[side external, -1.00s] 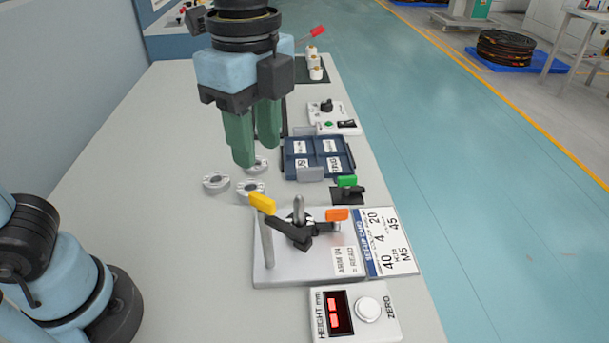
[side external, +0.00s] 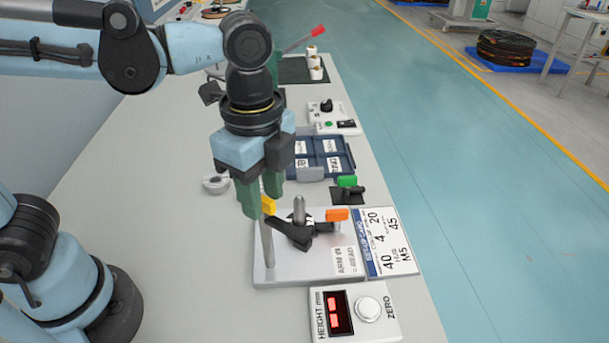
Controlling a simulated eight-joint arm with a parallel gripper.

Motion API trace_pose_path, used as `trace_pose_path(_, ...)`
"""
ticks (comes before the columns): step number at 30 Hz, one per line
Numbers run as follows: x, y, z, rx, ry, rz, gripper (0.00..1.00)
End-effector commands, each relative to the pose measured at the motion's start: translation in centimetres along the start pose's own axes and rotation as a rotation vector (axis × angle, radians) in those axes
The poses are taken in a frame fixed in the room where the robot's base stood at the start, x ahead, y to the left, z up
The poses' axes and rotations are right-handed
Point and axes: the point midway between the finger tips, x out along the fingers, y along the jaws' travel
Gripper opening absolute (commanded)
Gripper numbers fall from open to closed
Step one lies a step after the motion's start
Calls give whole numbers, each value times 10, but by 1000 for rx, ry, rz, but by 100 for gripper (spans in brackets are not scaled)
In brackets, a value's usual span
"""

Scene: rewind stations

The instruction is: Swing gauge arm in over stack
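The gauge stand has a light grey base (side external: 290,270) with a silver post (side external: 267,243) at its left and a silver spindle (side external: 299,208) near the middle. A yellow tab (side external: 269,206) shows at the top of the post. A black lever (side external: 288,229) and an orange tab (side external: 337,214) are around the spindle. I cannot tell exactly which parts form the gauge arm, and the stack around the spindle is hard to make out. My gripper (side external: 262,205) points down at the yellow tab, its green fingers apart. The near finger partly covers the tab; contact is unclear.
A height display (side external: 355,314) with a ZERO button stands in front, and a setup card (side external: 388,243) lies right of the stand. Behind are a green-tabbed black fixture (side external: 347,190), a blue tray (side external: 335,163) and a grey ring (side external: 214,184).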

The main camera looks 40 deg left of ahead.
Motion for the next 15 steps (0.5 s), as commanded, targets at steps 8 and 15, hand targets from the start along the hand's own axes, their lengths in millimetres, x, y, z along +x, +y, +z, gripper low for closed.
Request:
trace_pose_path(8,0,0,0,0,0,0,2)
trace_pose_path(15,0,0,0,0,0,0,0)
